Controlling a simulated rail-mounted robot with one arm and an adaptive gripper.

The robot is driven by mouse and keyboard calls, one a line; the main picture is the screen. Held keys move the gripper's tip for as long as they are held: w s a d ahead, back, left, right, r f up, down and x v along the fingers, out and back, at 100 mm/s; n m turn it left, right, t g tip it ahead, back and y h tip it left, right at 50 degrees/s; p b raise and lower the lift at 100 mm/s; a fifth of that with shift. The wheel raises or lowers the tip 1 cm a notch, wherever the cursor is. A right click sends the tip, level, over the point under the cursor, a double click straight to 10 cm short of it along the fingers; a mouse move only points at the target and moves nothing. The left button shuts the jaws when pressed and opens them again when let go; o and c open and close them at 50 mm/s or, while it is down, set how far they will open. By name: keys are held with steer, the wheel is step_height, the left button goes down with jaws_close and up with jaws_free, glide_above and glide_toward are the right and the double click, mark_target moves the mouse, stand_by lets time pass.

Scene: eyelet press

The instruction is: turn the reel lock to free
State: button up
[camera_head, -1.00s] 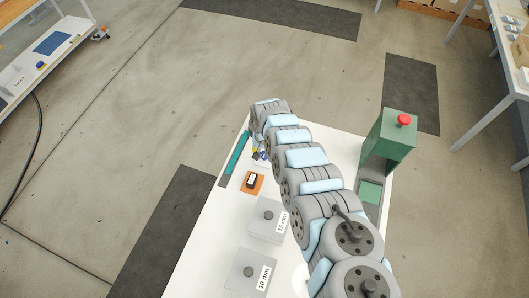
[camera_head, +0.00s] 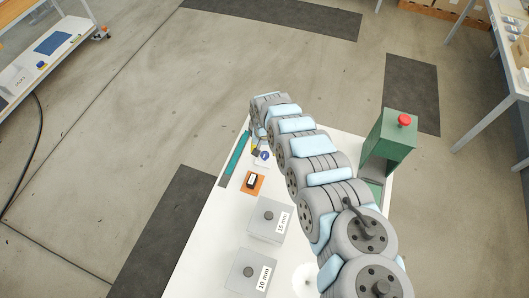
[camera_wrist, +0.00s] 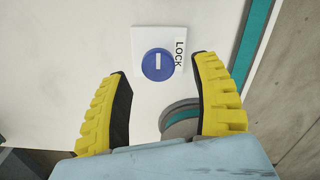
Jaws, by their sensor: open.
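The reel lock is a round blue dial (camera_wrist: 148,70) with a short white bar, on a white plate (camera_wrist: 150,35). The word LOCK is printed on the plate, right of the dial in the wrist view. The bar runs nearly up and down there. In the head view the dial (camera_head: 264,155) is small, beside my arm's far end. My gripper (camera_wrist: 162,66) is open, its yellow fingers on either side of the dial in the wrist view, with nothing between them that I can see held. I cannot tell the height of the fingertips above the dial.
A grey round part with a teal band (camera_wrist: 181,118) lies near the right finger. A teal strip (camera_head: 236,155) runs along the table's left edge. An orange block (camera_head: 252,182), grey blocks (camera_head: 268,220) and a green press (camera_head: 389,140) with a red button share the white table (camera_head: 210,240).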

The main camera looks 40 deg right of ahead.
mark_target(264, 154)
step_height(264, 154, up, 10)
steer(key=shift+f, duration=0.15)
stand_by(0.7)
steer(key=shift+s, duration=0.1)
stand_by(0.4)
